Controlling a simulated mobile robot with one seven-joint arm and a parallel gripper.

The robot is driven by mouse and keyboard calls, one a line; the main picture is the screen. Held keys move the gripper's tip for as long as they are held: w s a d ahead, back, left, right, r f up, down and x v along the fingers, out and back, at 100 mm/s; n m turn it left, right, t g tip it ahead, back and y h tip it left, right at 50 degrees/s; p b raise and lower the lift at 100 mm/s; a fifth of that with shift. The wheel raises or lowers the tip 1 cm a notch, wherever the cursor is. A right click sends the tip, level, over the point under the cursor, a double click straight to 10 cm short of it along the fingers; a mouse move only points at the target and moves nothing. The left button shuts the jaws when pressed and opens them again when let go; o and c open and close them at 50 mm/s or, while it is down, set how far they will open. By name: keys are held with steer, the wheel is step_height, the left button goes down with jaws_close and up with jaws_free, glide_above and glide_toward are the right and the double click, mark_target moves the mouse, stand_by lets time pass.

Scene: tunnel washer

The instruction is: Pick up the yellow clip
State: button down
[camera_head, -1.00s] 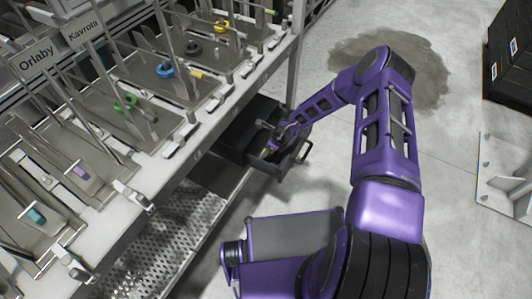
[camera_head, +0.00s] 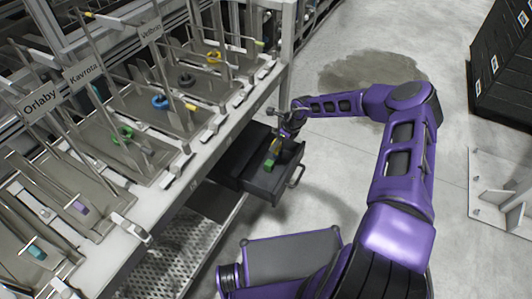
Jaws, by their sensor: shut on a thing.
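The yellow clip (camera_head: 276,147) is a small, narrow yellow piece at the tip of my gripper (camera_head: 279,141), over the open black drawer (camera_head: 262,185) below the bench. My gripper is shut on it, pointing down into the drawer from its far side. The fingers are small and dark here, so their exact hold on the clip is hard to see. A green piece (camera_head: 269,164) shows just below the clip in the drawer; I cannot tell whether the two touch.
The bench (camera_head: 165,190) on the left has metal dividers, coloured rings and small pieces, with labels above. The drawer's handle (camera_head: 296,176) faces the open floor (camera_head: 330,160). Black crates (camera_head: 505,70) and a pale panel (camera_head: 490,190) stand at the right.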

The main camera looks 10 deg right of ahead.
steer(key=w+d+b, duration=0.1)
steer(key=w+d, duration=0.6)
steer(key=shift+d, duration=0.2)
stand_by(0.5)
